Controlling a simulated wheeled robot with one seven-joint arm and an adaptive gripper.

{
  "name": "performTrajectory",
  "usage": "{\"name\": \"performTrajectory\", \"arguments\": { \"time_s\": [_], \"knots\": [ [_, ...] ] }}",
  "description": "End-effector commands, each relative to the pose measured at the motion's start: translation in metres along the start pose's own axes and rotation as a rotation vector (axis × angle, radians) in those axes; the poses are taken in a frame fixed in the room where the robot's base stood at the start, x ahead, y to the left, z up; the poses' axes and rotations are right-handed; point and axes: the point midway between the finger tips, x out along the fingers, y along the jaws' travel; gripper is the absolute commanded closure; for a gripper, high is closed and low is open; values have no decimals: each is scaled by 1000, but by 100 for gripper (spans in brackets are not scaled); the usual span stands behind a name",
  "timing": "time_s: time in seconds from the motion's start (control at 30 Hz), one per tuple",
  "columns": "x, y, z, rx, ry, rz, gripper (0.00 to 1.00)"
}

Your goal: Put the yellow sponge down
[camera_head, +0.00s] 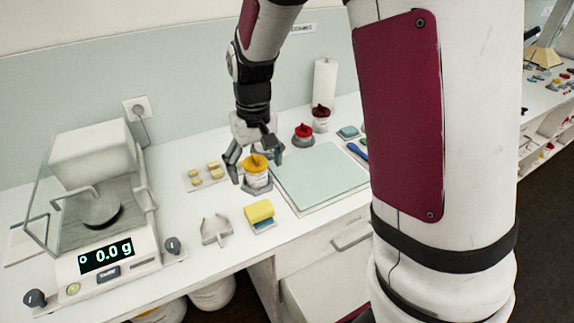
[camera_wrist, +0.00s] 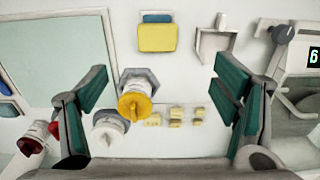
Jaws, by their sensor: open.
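The yellow sponge (camera_head: 259,211) lies on the white counter near its front edge. Blue shows under its front side; I cannot tell whether this is part of the sponge or a separate piece. It also shows at the top of the wrist view (camera_wrist: 157,38). My gripper (camera_head: 254,156) is open and points down around and above a jar with a yellow knobbed lid (camera_head: 256,168), behind the sponge. In the wrist view my gripper (camera_wrist: 165,85) has its fingers wide apart, with the yellow lid (camera_wrist: 134,100) between them. The gripper is apart from the sponge.
A scale (camera_head: 100,225) reading 0.0 g stands left. A grey bracket-like piece (camera_head: 215,230) lies left of the sponge. A pale green mat (camera_head: 318,174) lies right. Small yellow pieces (camera_head: 195,180) lie behind left. Red-lidded jars (camera_head: 303,135) stand behind the mat.

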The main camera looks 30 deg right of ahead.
Motion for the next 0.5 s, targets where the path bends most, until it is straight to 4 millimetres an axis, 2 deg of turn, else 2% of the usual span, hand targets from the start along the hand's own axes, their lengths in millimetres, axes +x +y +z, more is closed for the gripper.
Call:
{"name": "performTrajectory", "arguments": {
  "time_s": [0.03, 0.2, 0.4, 0.5],
  "knots": [
    [-20, -1, 7, 0, 31, -9, 18],
    [-78, -3, 41, -1, 121, -30, 18],
    [-129, -4, 89, -5, 225, -35, 18],
    [-148, -4, 116, -8, 278, -30, 18]
  ]
}}
